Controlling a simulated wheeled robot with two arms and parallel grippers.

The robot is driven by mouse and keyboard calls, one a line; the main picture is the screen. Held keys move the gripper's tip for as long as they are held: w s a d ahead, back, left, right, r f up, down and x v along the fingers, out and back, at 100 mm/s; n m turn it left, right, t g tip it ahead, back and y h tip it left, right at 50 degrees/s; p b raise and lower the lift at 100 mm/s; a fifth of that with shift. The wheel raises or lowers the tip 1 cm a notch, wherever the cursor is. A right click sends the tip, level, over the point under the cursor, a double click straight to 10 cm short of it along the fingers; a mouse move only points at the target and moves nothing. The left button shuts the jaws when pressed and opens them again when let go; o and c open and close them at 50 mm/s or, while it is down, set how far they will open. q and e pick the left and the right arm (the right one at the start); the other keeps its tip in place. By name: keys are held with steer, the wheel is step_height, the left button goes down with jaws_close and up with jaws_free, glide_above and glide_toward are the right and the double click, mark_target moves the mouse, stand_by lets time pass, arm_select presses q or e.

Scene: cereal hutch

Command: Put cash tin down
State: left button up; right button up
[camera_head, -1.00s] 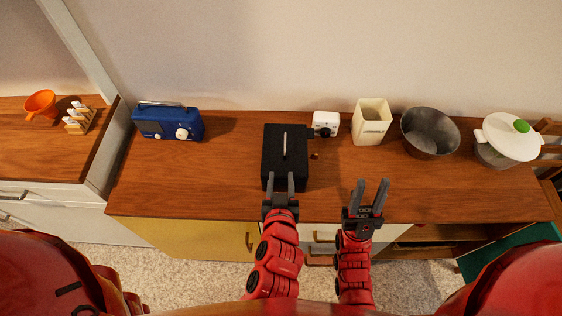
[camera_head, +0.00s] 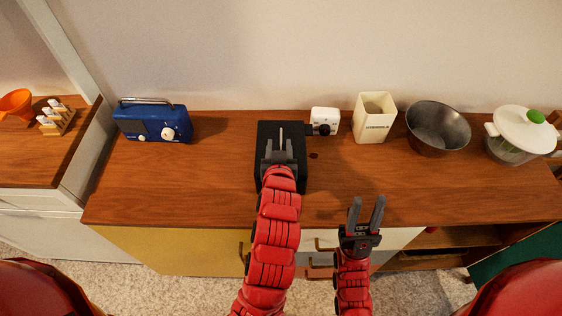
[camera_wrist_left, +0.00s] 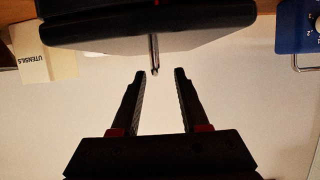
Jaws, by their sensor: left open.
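The black cash tin (camera_head: 266,133) rests on the wooden counter, with a thin light handle on its top. My left gripper (camera_head: 280,144) is open over the near part of the tin, its fingers pointing at the handle. In the left wrist view the tin (camera_wrist_left: 200,30) fills the top. Its handle (camera_wrist_left: 154,55) shows just past the gap between the open fingertips (camera_wrist_left: 159,73), apart from both. The tin's near side is partly hidden by my left arm.
A white box-shaped item (camera_head: 325,121), a cream utensils jar (camera_head: 373,120), a metal bowl (camera_head: 438,128) and a lidded white pot (camera_head: 520,130) stand to the right. A blue radio (camera_head: 153,121) stands left. The counter between radio and tin (camera_head: 215,165) is clear.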

mark_target(281, 140)
arm_select(q)
steer(key=p+x, duration=0.1)
steer(key=x, duration=0.2)
steer(key=shift+w+d, duration=0.2)
steer(key=shift+w+f, duration=0.25)
steer(key=shift+w, duration=0.1)
jaws_close()
stand_by(1.0)
